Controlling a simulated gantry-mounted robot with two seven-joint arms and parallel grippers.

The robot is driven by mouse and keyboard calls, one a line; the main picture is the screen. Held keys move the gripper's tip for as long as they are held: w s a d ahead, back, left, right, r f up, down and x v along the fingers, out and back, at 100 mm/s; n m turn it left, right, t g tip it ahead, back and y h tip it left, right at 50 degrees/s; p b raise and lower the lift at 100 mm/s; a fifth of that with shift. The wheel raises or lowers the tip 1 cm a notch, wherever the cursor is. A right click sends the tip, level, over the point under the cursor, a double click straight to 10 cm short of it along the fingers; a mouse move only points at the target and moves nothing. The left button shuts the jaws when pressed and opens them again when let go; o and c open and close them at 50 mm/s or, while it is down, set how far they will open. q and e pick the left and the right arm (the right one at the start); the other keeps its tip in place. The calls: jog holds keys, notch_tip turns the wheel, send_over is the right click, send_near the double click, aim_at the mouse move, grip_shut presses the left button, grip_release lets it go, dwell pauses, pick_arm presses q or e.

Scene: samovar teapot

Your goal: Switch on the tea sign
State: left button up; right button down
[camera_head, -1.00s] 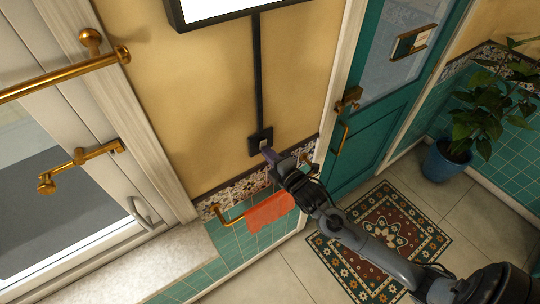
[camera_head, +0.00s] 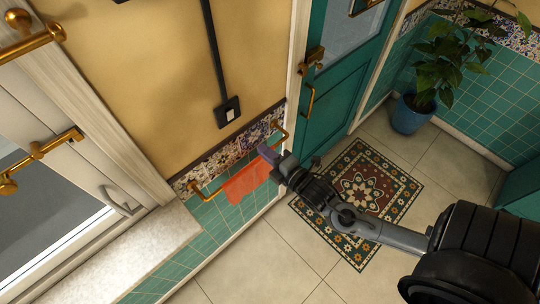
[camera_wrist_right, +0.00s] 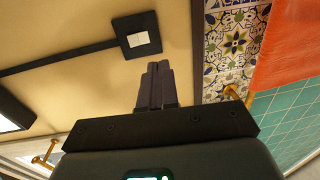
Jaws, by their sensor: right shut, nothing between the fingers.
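The wall switch is a black plate with a white rocker (camera_head: 230,113), at the lower end of a black conduit (camera_head: 213,50). My right gripper (camera_head: 264,149) is below and to the right of the switch, apart from it, in front of the tiled strip by the towel. Its fingers are shut with nothing between them. In the right wrist view the switch (camera_wrist_right: 138,39) is just beyond the shut fingertips (camera_wrist_right: 157,66). A bright white panel in a dark frame (camera_wrist_right: 10,115), at the conduit's other end, seems to be the sign. My left gripper is not in view.
An orange towel (camera_head: 246,182) hangs on a brass rail (camera_head: 206,193) beside the gripper. A teal door (camera_head: 335,92) with a brass handle stands right of the switch. A window (camera_head: 50,215) is at left, a potted plant (camera_head: 411,115) at right. A patterned rug (camera_head: 405,190) lies on the floor.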

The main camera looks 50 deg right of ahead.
jog(key=shift+s, duration=0.7)
jog(key=shift+s+a+f, duration=0.1)
jog(key=shift+f, duration=0.05)
jog(key=s+a+f+m+g+y, duration=0.1)
jog(key=s+a+f+m+g, duration=0.4)
jog(key=s+m+g, duration=0.2)
jog(key=s+a+f+m+g+y, duration=0.1)
jog(key=s+a+f+m+g, duration=0.45)
jog(key=s+m, duration=0.2)
notch_tip(320, 180, up, 18)
jog(key=p, duration=1.8)
jog(key=shift+s+d+r+g, duration=0.2)
jog(key=shift+r+g, duration=0.05)
jog(key=shift+g, duration=0.2)
